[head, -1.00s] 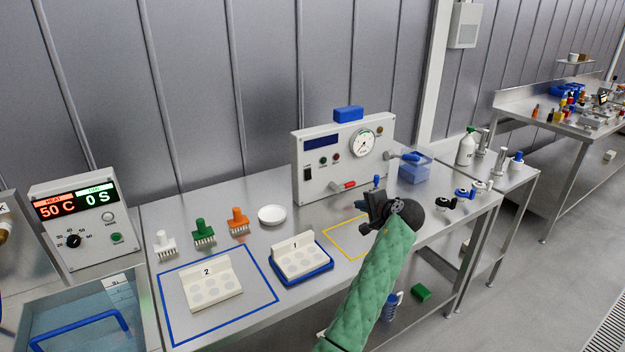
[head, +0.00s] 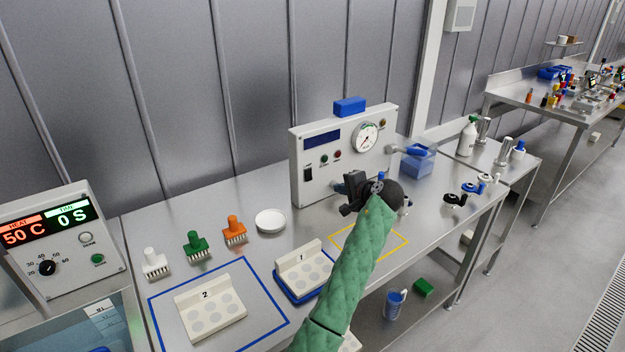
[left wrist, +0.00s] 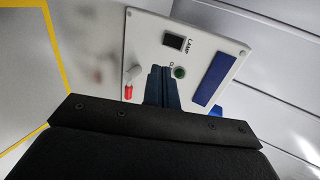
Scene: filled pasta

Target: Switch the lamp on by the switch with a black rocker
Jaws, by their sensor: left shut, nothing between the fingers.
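The white instrument panel (head: 320,190) stands at the back of the steel table. Its black rocker switch (head: 308,174) sits at the panel's lower left in the head view. My left gripper (head: 342,188) is in front of the panel, right of the rocker. Its blue fingers (left wrist: 163,82) are shut and empty, near the green button (left wrist: 179,72) in the wrist view; contact cannot be told. My right gripper is out of view.
A red-tipped lever (left wrist: 128,90) sticks out of the panel near my fingers. A white dish (head: 271,221) and coloured brush-like tools (head: 235,231) stand left of the panel. A blue bin (head: 419,163) is to its right. The yellow-outlined table area is clear.

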